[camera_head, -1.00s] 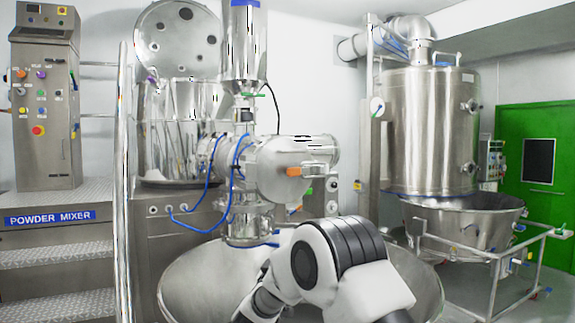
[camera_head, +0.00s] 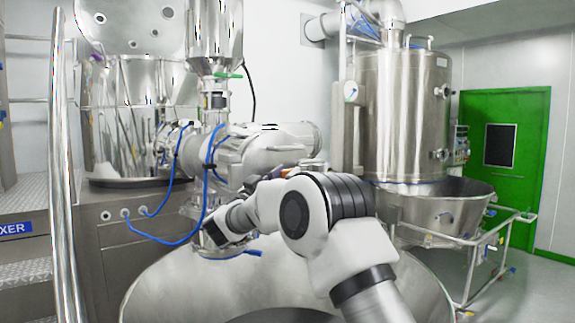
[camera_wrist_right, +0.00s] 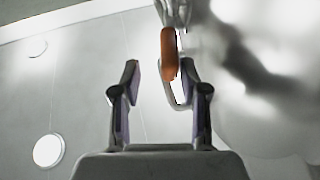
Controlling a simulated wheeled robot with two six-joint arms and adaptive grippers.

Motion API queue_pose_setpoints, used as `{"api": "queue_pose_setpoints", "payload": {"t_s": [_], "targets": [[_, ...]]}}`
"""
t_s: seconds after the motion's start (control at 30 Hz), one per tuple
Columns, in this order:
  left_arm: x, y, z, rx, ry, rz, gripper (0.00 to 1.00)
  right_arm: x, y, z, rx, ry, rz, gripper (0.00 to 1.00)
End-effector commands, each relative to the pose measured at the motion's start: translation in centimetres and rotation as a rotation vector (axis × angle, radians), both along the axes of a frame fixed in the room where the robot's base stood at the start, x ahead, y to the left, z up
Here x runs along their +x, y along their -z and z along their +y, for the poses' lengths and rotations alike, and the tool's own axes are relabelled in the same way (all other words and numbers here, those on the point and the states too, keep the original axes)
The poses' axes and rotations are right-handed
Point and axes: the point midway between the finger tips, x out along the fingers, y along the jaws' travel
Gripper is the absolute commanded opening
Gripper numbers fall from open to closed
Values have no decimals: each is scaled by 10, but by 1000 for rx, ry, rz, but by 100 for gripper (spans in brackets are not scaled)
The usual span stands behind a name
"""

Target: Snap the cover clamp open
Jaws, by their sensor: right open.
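The orange clamp handle (camera_wrist_right: 168,52) shows upright in the right wrist view, at the end of a grey metal part. My right gripper (camera_wrist_right: 160,78) is open, its two fingers pointing up at the handle. The handle's lower end is in line with the gap between the fingertips, closer to the right finger. I cannot tell whether they touch. In the head view, my right arm covers the front of the steel housing (camera_head: 250,150), and the handle is mostly hidden there. My left gripper is not in view.
A wide steel bowl (camera_head: 165,290) lies below my right arm. Blue hoses (camera_head: 207,190) hang by the housing. A steel handrail (camera_head: 62,180) stands at left. A tall steel vessel (camera_head: 400,115) and a green door (camera_head: 528,150) are at right, with free floor (camera_head: 535,285) in front.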

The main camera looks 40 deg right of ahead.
Motion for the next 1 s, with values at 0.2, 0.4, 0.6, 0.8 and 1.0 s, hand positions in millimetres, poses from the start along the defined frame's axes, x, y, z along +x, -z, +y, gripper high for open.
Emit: {"api": "queue_pose_setpoints", "payload": {"t_s": [0.2,0.4,0.6,0.8,1.0], "targets": [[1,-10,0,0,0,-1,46,4,-9,-22,0,-1,3,44],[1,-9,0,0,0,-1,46,4,-8,-23,0,-2,3,44],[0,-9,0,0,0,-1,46,4,-8,-23,0,-2,3,0],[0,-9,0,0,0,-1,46,4,-8,-23,1,-4,3,0],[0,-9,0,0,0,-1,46,6,-7,-30,1,-28,4,0]]}}
